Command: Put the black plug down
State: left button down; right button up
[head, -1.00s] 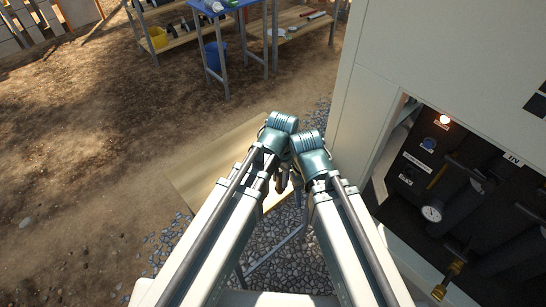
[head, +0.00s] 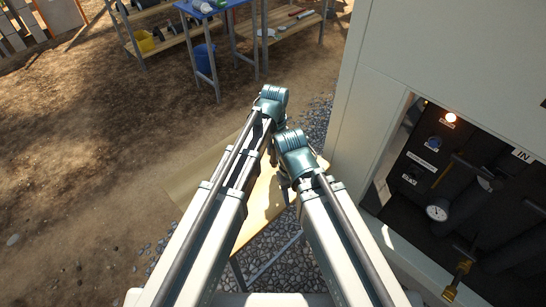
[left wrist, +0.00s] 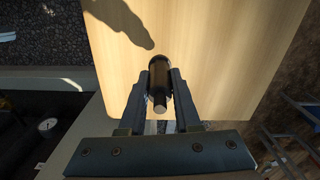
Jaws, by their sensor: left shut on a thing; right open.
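The black plug (left wrist: 159,75) is a dark cylinder with a pale grey tip, seen in the left wrist view. My left gripper (left wrist: 160,86) is shut on it, one finger on each side. Behind it is the pale wooden tabletop (left wrist: 225,40), with a dark shadow on it; I cannot tell how high the plug is above it. In the head view, the table (head: 262,200) shows between my arms, and my left arm hides the plug. My right gripper (head: 284,187) is open, lower in the picture, largely hidden by its arm.
The chiller cabinet (head: 375,110) stands close on the right, its open bay showing a gauge (head: 437,212), pipes and a lit lamp (head: 450,117). A blue-topped bench (head: 207,8) and a blue bin (head: 203,60) stand farther back. Gravel and bare dirt lie around the table.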

aim_at(274, 157)
pick_arm(q)
notch_tip(274, 157, down, 3)
jog(key=shift+f+b, duration=0.1)
jog(key=shift+b, duration=1.1)
jog(key=shift+r, duration=0.2)
jog(key=shift+f, duration=0.15)
jog(key=c, duration=1.1)
grip_release()
jog(key=shift+f, duration=0.1)
jog(key=o, duration=0.5)
